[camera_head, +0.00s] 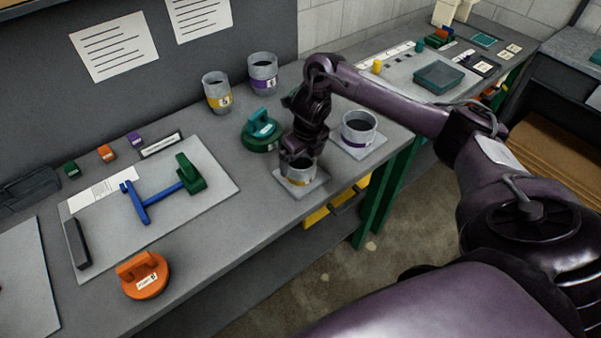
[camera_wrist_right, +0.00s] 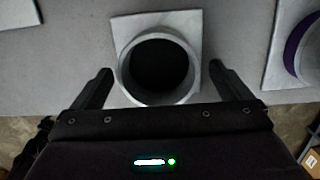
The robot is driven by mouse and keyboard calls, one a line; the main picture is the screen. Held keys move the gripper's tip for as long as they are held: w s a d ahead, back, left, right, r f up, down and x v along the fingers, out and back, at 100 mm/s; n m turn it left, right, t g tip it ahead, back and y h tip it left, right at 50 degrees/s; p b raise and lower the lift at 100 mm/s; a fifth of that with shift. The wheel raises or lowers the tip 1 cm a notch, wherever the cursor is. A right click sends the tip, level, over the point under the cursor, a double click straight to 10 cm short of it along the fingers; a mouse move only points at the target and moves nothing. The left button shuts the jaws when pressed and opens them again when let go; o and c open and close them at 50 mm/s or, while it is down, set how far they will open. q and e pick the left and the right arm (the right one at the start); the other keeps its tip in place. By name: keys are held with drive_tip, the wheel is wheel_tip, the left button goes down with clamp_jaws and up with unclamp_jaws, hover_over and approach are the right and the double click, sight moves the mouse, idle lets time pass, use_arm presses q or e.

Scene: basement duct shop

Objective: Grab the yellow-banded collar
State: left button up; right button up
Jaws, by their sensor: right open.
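A grey collar with a yellow band (camera_head: 299,172) stands upright on a pale square plate (camera_head: 287,188) near the bench's front edge. My right gripper (camera_head: 298,155) is directly above it, pointing down, and hides part of its rim. In the right wrist view, the round grey collar (camera_wrist_right: 130,84) lies between the two spread fingers of my right gripper (camera_wrist_right: 160,72), with a gap on each side. Another collar with a yellow band (camera_head: 219,102) stands at the back of the bench. My left gripper is not in view.
A purple-banded collar (camera_head: 358,135) sits on its own plate just right; another purple-banded collar (camera_head: 263,85) is at the back. A green handled disc (camera_head: 258,142) stands close left. An orange handled disc (camera_head: 134,286) is at front left.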

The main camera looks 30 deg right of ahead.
sight(300, 166)
drive_tip(key=f, duration=0.3)
drive_tip(key=shift+w+a, duration=0.15)
drive_tip(key=shift+w, duration=0.15)
drive_tip(key=shift+w+f+b, duration=0.1)
drive_tip(key=shift+f+b, duration=0.15)
drive_tip(key=shift+b, duration=0.05)
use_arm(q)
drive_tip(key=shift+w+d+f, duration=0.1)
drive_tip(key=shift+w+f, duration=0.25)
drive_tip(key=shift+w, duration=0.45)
use_arm(e)
drive_tip(key=c, duration=1.2)
drive_tip(key=shift+o, duration=0.2)
drive_tip(key=shift+r, duration=0.15)
